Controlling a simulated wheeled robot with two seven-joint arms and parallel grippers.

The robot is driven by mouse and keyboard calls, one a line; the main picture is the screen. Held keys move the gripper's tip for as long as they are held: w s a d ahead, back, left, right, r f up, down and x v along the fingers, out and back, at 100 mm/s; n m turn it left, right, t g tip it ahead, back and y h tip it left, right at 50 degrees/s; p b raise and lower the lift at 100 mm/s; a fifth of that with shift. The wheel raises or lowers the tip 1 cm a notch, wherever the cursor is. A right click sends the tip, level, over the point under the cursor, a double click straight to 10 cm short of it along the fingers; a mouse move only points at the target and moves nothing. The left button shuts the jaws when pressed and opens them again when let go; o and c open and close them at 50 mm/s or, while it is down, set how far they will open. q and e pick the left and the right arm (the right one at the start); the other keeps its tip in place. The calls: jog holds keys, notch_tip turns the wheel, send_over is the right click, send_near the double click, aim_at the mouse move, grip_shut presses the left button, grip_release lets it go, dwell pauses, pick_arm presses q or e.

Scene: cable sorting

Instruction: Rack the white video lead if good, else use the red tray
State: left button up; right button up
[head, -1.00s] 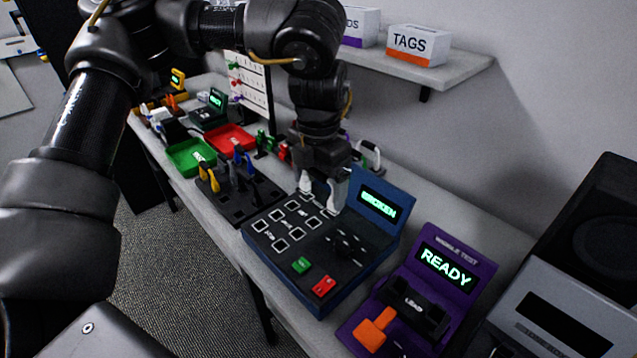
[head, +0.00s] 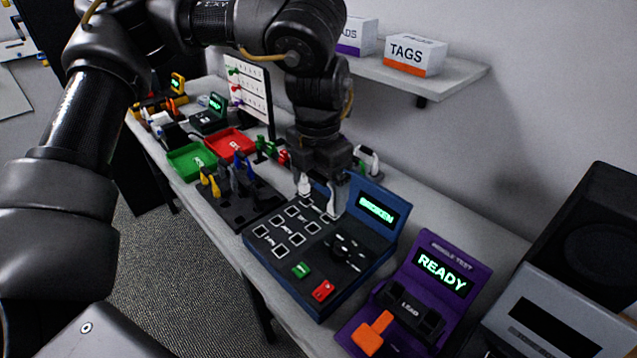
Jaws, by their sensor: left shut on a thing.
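My left gripper (head: 319,195) is over the back-left part of the blue tester (head: 340,262), beside its upright screen. The screen (head: 376,211) reads BROKEN. The gripper is shut on a lead, which its fingers mostly hide. A white curved piece (head: 375,161) shows just behind the gripper; I cannot tell whether it joins the held lead. The red tray (head: 222,139) lies farther back on the bench, next to a green tray (head: 184,161). A white upright board with coloured pegs (head: 247,88) stands behind the trays. My right gripper is not in view.
A purple wiggle tester (head: 425,290) reading READY stands at the right front. A shelf with a TAGS box (head: 415,54) hangs over the bench at the back.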

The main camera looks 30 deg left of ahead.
pick_arm(q)
jog(key=shift+r, duration=0.35)
jog(key=n, duration=0.4)
jog(key=shift+w+f, duration=0.1)
jog(key=shift+f, duration=0.05)
jog(key=n, duration=1)
jog(key=f+n, duration=0.1)
jog(key=n, duration=1)
jog(key=w+f+n, duration=0.1)
jog(key=n, duration=1)
jog(key=shift+a, duration=0.4)
